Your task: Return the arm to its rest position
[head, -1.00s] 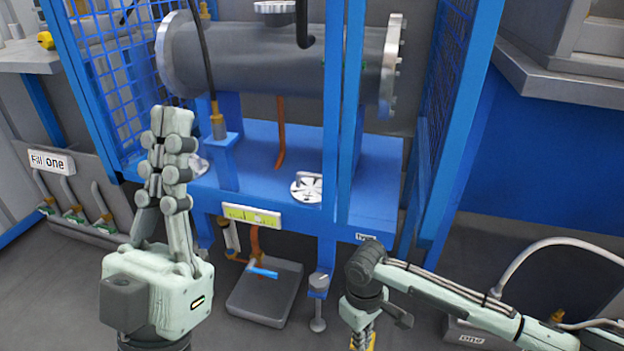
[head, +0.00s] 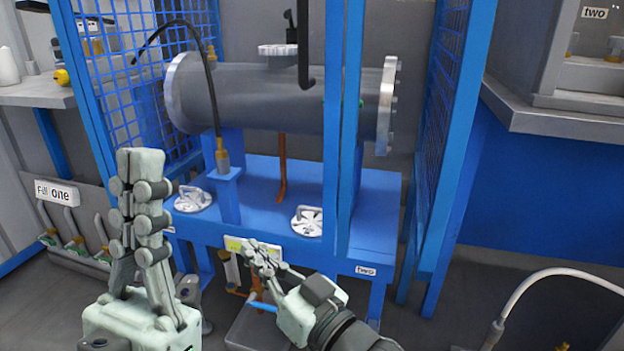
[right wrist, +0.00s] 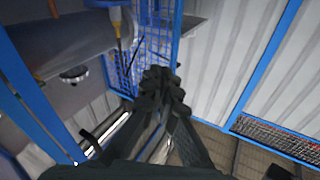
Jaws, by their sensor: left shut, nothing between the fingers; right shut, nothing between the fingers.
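My left gripper (head: 139,158) stands upright at the left of the head view, fingers together and empty, in front of the blue mesh panel and frame. My right gripper (head: 257,250) comes in from the bottom middle and points up and left, its fingers closed and empty. It overlaps the yellow-green label on the front of the blue stand; I cannot tell how far apart they are. In the right wrist view its closed fingers (right wrist: 160,82) point away from the camera, with nothing between them. The grey flanged shell (head: 285,100) lies horizontally above the blue stand (head: 265,190).
Blue uprights (head: 343,150) rise in front of the shell. Blue mesh panels (head: 158,85) flank it. Two round silver handled discs, left (head: 193,198) and right (head: 307,220), sit on the stand. A grey counter (head: 560,120) juts in at the right.

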